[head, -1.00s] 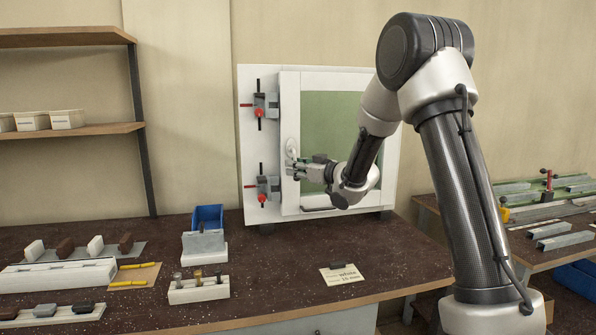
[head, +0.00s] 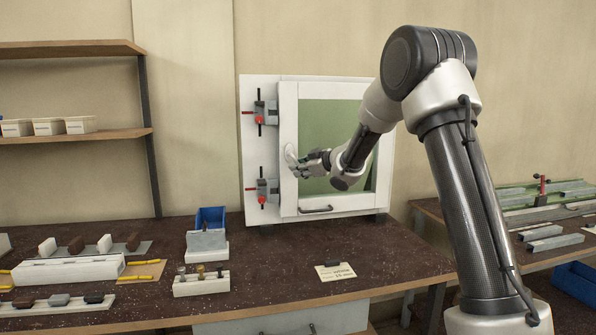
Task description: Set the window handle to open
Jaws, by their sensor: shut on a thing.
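The white window frame (head: 288,110) with a green pane (head: 325,120) stands on a white board at the back of the bench. The pale window handle (head: 290,156) sits on the left stile of the frame, about mid-height. My gripper (head: 299,163) is at the handle and shut on it, reaching in from the right. The fingers cover part of the handle, so its exact angle is hard to tell. The sash looks flush with its frame.
Two grey clamps with red knobs, an upper (head: 263,112) and a lower (head: 264,191), sit left of the window. A dark bar handle (head: 316,209) is at its bottom. A blue bin (head: 210,216) and a white block rack (head: 201,284) stand on the bench. The front right is mostly clear.

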